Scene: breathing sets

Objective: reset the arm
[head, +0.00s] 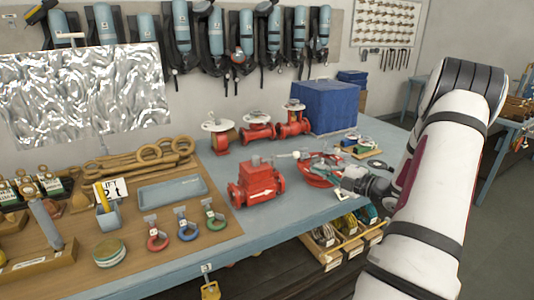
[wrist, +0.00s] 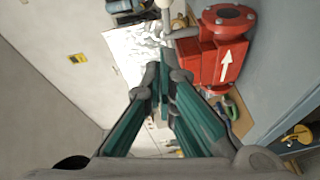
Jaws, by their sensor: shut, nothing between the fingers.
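My arm (head: 425,190) reaches in from the right in the head view, white with dark bands. My gripper (head: 352,180) is over the right part of the workbench, beside a red round handwheel part. In the wrist view my gripper (wrist: 160,75) shows its two teal fingers closed together with nothing between them. A red valve body with a white arrow (wrist: 228,65) is beyond and to the right of the fingertips there. The same red valve body (head: 257,183) stands left of my gripper in the head view, apart from it.
The blue-grey workbench (head: 290,222) holds red valves (head: 257,132), a blue box (head: 325,105), a grey tray (head: 172,192) and colored rings (head: 187,230). Breathing sets (head: 246,38) hang on the wall behind. Bins (head: 340,240) stand under the bench. Open floor lies at the right.

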